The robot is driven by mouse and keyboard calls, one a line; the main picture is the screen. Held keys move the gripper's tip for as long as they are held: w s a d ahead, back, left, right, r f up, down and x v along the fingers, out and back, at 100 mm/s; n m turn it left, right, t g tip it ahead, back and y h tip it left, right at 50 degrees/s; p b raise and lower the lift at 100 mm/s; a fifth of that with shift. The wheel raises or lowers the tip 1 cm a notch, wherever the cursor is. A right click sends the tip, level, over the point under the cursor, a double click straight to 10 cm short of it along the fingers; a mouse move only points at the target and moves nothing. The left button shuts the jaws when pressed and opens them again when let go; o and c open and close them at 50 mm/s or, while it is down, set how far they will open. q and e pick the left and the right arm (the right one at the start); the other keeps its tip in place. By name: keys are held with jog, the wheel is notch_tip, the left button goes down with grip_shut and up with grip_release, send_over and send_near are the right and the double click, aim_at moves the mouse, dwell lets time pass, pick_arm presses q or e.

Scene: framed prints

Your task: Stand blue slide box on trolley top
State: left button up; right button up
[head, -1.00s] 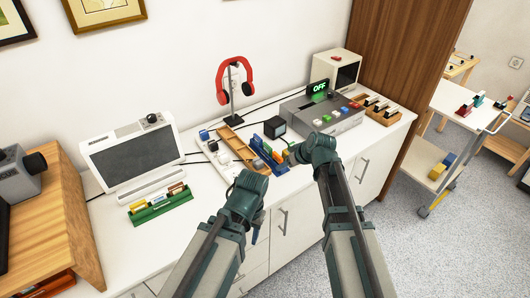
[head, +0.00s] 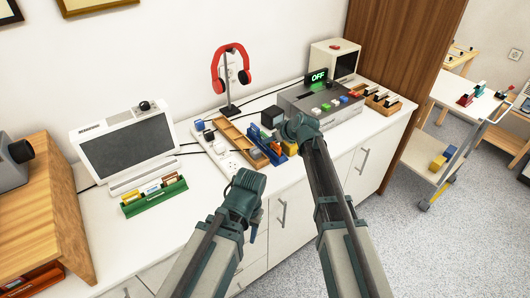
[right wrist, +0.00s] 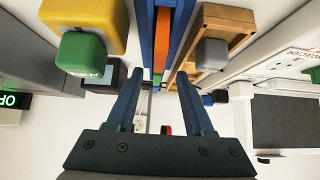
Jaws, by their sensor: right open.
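The blue slide box (head: 267,153) stands on the white counter beside a wooden tray, partly hidden by my right arm. In the right wrist view the blue box (right wrist: 160,15), with an orange piece in it, lies just ahead of the fingertips, in line with the gap. My right gripper (right wrist: 162,80) is open, with nothing held between its fingers. My left gripper (head: 252,228) hangs in front of the counter edge; its fingers are mostly hidden. The trolley (head: 470,98) is at the far right, its white top holding small red and teal items.
A wooden tray (head: 238,139) and a yellow block (right wrist: 85,15) with a green button flank the box. A grey console (head: 325,108), a red headphone stand (head: 232,75) and a screen (head: 128,148) crowd the counter. Blue and yellow blocks sit on the trolley's lower shelf. Grey floor is clear between.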

aim_at(265, 145)
jog(key=shift+w+a+f, duration=0.15)
jog(key=shift+w+f, duration=0.05)
jog(key=shift+f, duration=0.05)
jog(key=b+x, duration=0.4)
jog(key=x, duration=0.1)
jog(key=shift+w+f, duration=0.15)
grip_shut()
